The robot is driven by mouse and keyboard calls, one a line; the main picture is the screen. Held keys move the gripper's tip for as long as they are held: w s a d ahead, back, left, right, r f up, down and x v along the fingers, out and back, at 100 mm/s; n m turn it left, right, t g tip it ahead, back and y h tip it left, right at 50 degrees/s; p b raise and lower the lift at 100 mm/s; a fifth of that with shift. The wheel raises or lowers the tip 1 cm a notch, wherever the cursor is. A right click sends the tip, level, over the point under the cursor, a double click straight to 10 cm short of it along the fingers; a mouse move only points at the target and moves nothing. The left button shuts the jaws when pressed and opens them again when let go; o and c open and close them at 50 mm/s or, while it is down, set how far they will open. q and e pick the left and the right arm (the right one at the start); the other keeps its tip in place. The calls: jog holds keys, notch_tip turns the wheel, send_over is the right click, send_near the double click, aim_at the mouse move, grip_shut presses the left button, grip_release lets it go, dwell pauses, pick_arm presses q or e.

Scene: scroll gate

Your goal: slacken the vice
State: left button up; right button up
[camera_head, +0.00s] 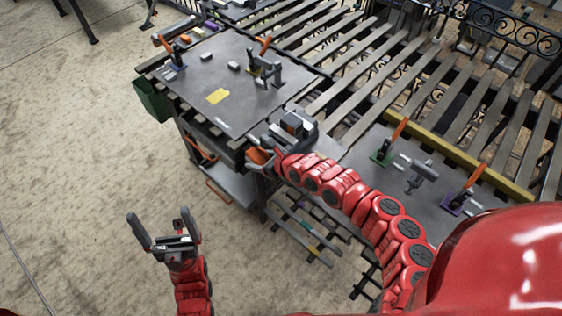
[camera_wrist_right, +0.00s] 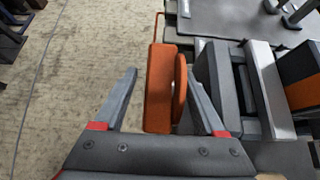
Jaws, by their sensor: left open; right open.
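The vice (camera_head: 306,136) is grey and mounted at the near corner of the dark workbench. In the right wrist view its body and jaws (camera_wrist_right: 268,95) stand right of my gripper. Its orange handle (camera_wrist_right: 160,90) lies between the fingers of my right gripper (camera_wrist_right: 161,72), which is open around it; I cannot tell whether either finger touches it. In the head view my right arm partly hides the handle and gripper. My left gripper (camera_head: 160,216) is open and empty, above the floor at the lower left, well apart from the bench.
A second grey table (camera_head: 425,195) with clamps stands at the right, beside slatted metalwork (camera_head: 400,70). The floor at left is clear.

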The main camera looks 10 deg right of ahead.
jog(key=v, duration=1.4)
jog(key=shift+w, duration=0.15)
